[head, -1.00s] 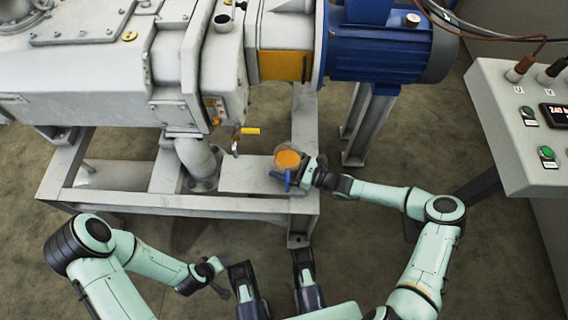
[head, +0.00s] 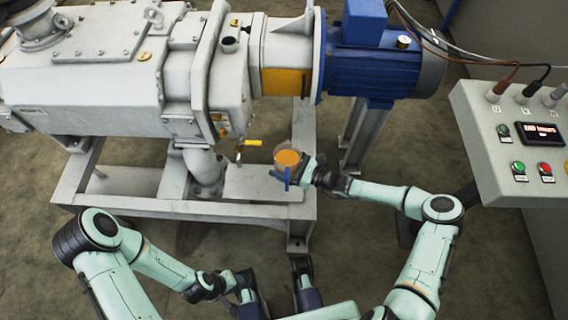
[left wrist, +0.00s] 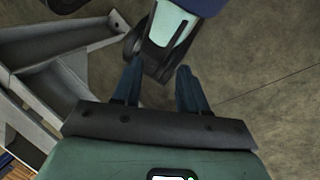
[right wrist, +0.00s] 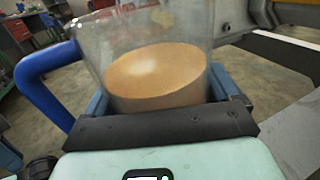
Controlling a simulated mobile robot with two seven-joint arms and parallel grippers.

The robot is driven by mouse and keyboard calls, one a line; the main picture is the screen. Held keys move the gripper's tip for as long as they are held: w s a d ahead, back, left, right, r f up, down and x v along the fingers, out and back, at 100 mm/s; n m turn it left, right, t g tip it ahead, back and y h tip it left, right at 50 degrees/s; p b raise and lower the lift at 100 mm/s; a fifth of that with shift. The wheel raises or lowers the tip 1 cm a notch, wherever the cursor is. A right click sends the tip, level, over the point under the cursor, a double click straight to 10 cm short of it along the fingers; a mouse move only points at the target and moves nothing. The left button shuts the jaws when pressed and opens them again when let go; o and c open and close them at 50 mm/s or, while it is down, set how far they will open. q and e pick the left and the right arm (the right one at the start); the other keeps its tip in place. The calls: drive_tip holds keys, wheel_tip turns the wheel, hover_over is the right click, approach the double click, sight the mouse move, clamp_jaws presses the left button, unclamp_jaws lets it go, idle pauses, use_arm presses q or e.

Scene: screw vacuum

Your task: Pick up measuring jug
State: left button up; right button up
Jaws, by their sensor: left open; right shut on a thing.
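The measuring jug is clear with a blue handle and holds orange-brown liquid; in the head view the jug (head: 288,160) is over the light plate of the machine's frame. My right gripper (head: 301,176) is shut on it. In the right wrist view the jug (right wrist: 150,70) sits between the blue fingers, slightly tilted in the picture, with its handle to the left. I cannot tell whether its base touches the plate. My left gripper (left wrist: 158,88) is open and empty, pointing down over the floor beside my own base. In the head view it is low, left of centre.
The grey vacuum pump (head: 110,70) with its blue motor (head: 385,70) stands on a steel frame (head: 180,208). A yellow-handled valve (head: 251,143) is just left of the jug. A control box (head: 520,140) stands at the right. The floor in front of the frame is open.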

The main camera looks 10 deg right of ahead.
use_arm(q)
drive_tip(key=s+r+g+p, duration=0.1)
drive_tip(key=s+r+p, duration=0.2)
drive_tip(key=r+p, duration=0.7)
drive_tip(key=shift+d+p, duration=0.3)
drive_tip(key=shift+d, duration=0.05)
idle(1.9)
